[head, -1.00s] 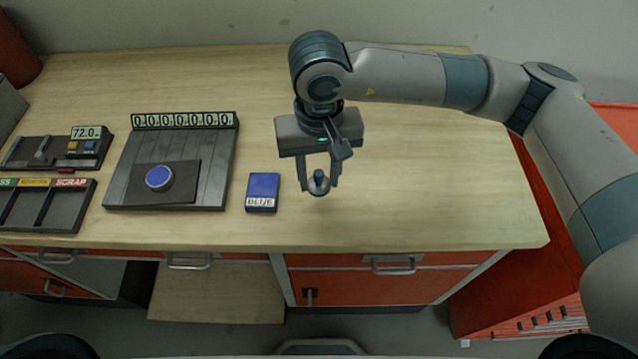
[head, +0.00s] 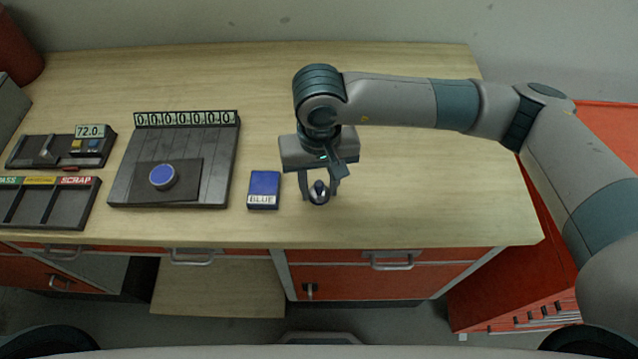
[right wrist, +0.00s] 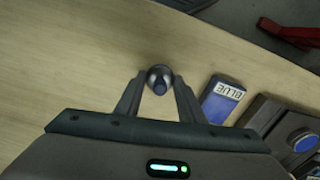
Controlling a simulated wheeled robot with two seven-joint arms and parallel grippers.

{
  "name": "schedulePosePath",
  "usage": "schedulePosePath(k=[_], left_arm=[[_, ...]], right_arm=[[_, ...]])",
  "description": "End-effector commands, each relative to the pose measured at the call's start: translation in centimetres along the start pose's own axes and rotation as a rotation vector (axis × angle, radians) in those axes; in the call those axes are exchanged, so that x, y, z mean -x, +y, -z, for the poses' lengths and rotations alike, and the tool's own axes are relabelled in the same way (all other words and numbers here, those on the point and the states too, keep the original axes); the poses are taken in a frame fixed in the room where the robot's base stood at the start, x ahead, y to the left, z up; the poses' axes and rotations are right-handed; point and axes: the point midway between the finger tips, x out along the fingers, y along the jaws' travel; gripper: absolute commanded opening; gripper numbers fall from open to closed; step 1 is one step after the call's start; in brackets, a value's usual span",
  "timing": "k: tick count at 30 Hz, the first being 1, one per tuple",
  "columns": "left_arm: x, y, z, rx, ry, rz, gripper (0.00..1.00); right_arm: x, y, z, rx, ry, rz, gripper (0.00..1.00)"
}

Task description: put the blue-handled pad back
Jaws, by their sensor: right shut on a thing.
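In the right wrist view the pad sits between the two fingertips (right wrist: 158,86). Its underside is hidden, so I cannot tell if it touches the bench. A blue block labelled BLUE (head: 264,188) lies flat on the bench; it also shows in the right wrist view (right wrist: 221,100). My left gripper is not in view.
A dark slatted stand (head: 218,160) with a digit counter and a round blue disc (head: 162,176) is left of the block. The bench top (head: 430,190) right of my gripper is clear.

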Motion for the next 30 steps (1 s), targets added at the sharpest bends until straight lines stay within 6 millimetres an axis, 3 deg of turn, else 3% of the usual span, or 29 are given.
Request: schedulePosePath(k=[1, 3, 20, 30], left_arm=[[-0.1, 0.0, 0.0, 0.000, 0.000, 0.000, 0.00], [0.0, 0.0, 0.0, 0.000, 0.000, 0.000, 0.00], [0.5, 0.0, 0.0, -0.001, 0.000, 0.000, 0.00], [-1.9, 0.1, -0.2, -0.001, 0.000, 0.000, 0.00]], right_arm=[[0.0, 0.0, 0.0, 0.000, 0.001, 0.000, 0.40], [0.0, 0.0, 0.0, 0.000, 0.000, 0.000, 0.54], [0.6, 0.0, 0.0, 0.000, 0.001, 0.001, 0.54], [5.8, 0.0, 0.1, 0.001, 0.004, 0.000, 0.54]])
